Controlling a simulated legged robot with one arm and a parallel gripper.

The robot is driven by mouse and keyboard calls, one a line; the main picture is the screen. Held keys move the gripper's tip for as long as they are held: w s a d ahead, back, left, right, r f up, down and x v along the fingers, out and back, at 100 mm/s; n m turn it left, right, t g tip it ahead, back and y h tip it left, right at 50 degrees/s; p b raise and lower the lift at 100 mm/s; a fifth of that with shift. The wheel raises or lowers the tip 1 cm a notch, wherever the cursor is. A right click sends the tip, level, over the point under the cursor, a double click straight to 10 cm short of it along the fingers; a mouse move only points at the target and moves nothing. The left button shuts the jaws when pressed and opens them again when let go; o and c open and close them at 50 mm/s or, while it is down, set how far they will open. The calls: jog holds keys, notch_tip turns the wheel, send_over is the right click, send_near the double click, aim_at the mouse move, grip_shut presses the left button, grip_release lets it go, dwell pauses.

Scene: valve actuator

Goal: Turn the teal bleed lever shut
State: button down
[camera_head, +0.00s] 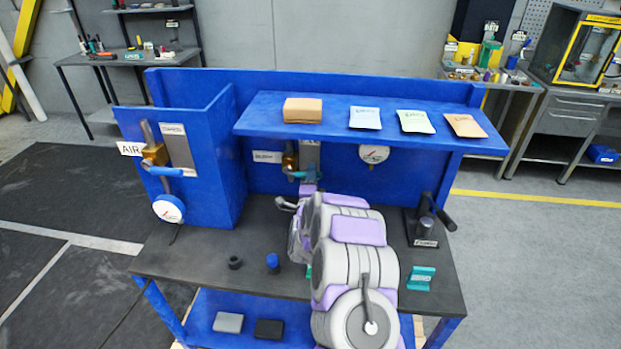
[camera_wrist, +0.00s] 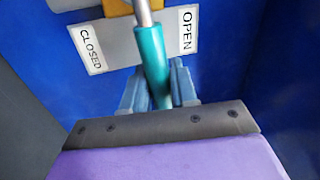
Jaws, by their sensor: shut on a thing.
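The teal bleed lever (camera_wrist: 152,62) hangs from a metal stem in the wrist view, its lower end between the two blue-grey fingers of my gripper (camera_wrist: 160,88). My gripper is shut on the lever. A CLOSED label (camera_wrist: 89,48) is left of the lever and an OPEN label (camera_wrist: 187,30) is right of it. The lever points down and slightly right in this view. In the head view, a bit of the teal lever (camera_head: 299,174) shows below a brass valve body (camera_head: 290,158). My arm mostly hides my gripper there.
A blue shelf (camera_head: 270,130) with a brown box and several packets overhangs the valve. A blue side panel (camera_head: 225,150) stands left, beside an AIR valve with a blue lever (camera_head: 165,171). A gauge (camera_head: 374,154) is right. Small parts lie on the dark bench top (camera_head: 215,245).

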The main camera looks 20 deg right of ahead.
jog(key=shift+f+m+b, duration=0.45)
jog(key=shift+f+m, duration=0.15)
jog(key=shift+s+d+f+g+h, duration=0.1)
jog(key=shift+g+h, duration=0.2)
jog(key=c, duration=1)
grip_release()
jog(key=shift+r, duration=0.2)
jog(key=shift+r, duration=0.1)
